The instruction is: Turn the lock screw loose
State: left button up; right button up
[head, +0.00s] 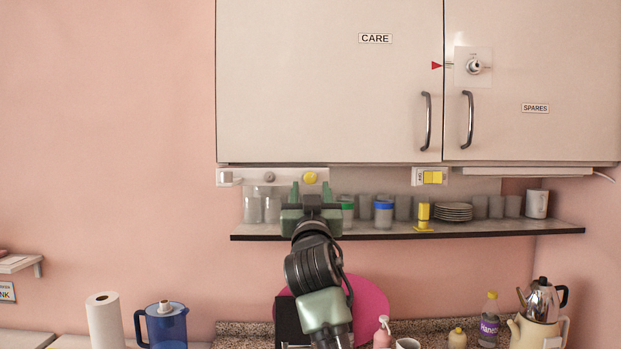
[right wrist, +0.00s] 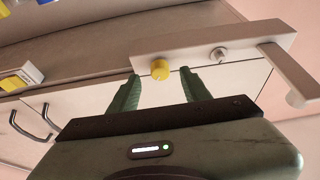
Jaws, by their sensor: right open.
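A yellow round knob (head: 310,177) sits on a pale rail (head: 290,183) under the left cabinet door. A grey metal screw head (head: 269,176) sits on the same rail, left of the knob in the head view. I cannot tell for sure which of them is the lock screw. My right gripper (head: 311,190) is open and empty, pointing up at the rail just below the yellow knob. In the right wrist view the yellow knob (right wrist: 160,69) shows between the two green fingertips (right wrist: 159,76), and the grey screw (right wrist: 219,55) is to their right. My left gripper is out of view.
A shelf (head: 480,233) with glasses, plates and jars runs below the cabinet (head: 330,90). A yellow switch (head: 433,177) sits right of the rail. A handle-like bar (right wrist: 289,75) sticks out at the rail's end.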

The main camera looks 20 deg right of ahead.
aim_at(310, 181)
jog(key=shift+p+x, duration=0.5)
jog(key=shift+x, duration=1.1)
grip_shut()
